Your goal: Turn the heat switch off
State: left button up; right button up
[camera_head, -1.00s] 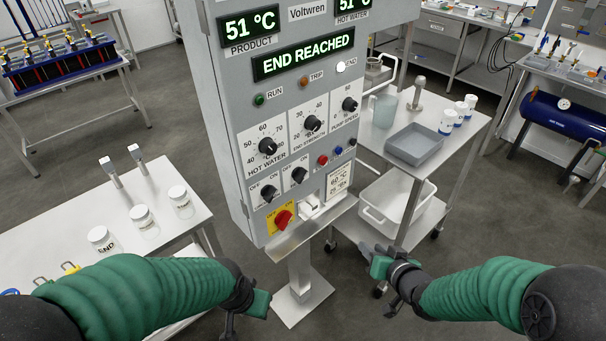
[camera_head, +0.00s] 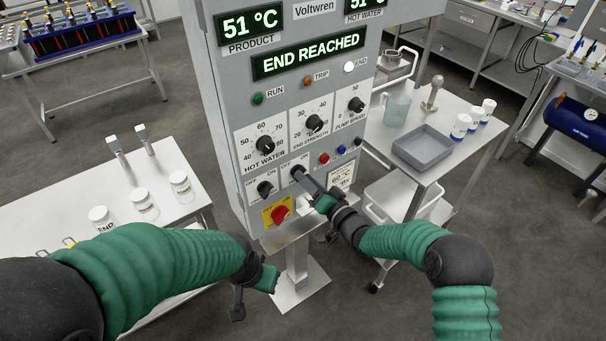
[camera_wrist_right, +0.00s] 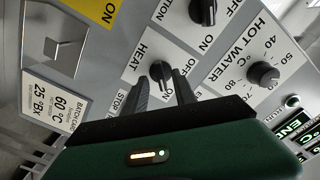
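The heat switch is a small black knob on the grey control panel (camera_head: 222,120). In the head view its knob (camera_head: 297,171) shows just beyond my right gripper's tips.
Left of the heat switch is another black switch (camera_head: 266,188), with a red knob (camera_head: 280,213) on yellow below. The hot water dial (camera_head: 265,144) and end strength dial (camera_head: 314,123) sit above. The display (camera_head: 308,56) reads END REACHED. A cart with a grey tray (camera_head: 422,147) stands right.

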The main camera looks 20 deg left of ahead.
pick_arm(q)
jog(key=shift+s+d+r, duration=0.1)
jog(key=shift+d+r, duration=0.1)
jog(key=shift+d, duration=0.3)
pick_arm(e)
jog(key=shift+w+a+r, duration=0.1)
jog(key=shift+w+a, duration=0.25)
jog(key=shift+w, duration=0.15)
jog(key=shift+a, duration=0.35)
grip_shut()
pick_arm(q)
jog(key=shift+a, duration=0.35)
pick_arm(e)
jog(key=shift+d, duration=0.1)
pick_arm(q)
jog(key=shift+f, duration=0.1)
